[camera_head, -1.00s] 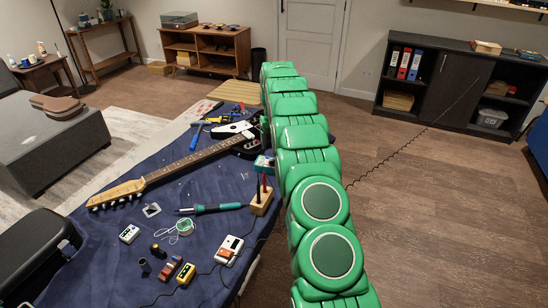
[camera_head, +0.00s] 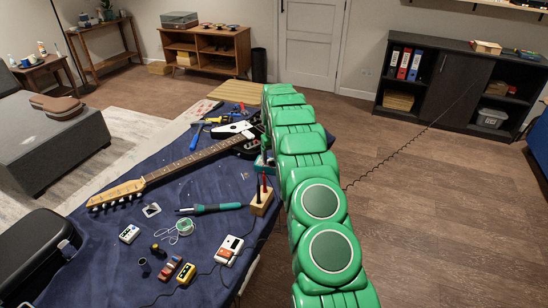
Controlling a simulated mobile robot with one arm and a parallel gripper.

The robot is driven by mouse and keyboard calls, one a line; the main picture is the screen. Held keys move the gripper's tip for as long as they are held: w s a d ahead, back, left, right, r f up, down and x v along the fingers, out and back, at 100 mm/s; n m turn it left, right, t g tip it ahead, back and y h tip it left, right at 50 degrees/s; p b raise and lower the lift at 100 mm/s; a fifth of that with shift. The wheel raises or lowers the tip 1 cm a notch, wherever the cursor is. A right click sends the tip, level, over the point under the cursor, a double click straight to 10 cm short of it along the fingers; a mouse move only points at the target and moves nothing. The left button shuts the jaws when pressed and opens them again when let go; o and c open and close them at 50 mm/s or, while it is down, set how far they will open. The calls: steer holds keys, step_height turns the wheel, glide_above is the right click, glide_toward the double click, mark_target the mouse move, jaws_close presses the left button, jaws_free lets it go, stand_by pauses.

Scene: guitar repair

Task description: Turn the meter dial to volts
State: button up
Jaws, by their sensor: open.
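My green arm reaches from the lower right up over the right edge of the blue-covered workbench (camera_head: 105,255). My gripper is hidden behind the arm's far end, so its jaws do not show. I cannot tell for certain which device is the meter, and no dial position is readable. A teal box (camera_head: 262,163) sits by the bench's right edge, partly covered by my arm. Small boxes lie nearer: a white and red one (camera_head: 230,248), a yellow one (camera_head: 186,273) and a white one (camera_head: 129,234).
An electric guitar (camera_head: 165,172) lies across the bench. A soldering iron (camera_head: 210,209), a wooden block with upright tools (camera_head: 261,203) and a coil of wire (camera_head: 183,226) are near its front. A dark cabinet (camera_head: 440,80) stands at the back right.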

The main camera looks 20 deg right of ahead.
steer(key=c, duration=1.1)
steer(key=shift+o, duration=0.2)
steer(key=shift+m, duration=0.3)
steer(key=m, duration=0.6)
steer(key=shift+m, duration=0.3)
steer(key=m, duration=0.3)
steer(key=shift+d+m, duration=0.1)
steer(key=shift+m, duration=1.6)
steer(key=shift+s, duration=0.1)
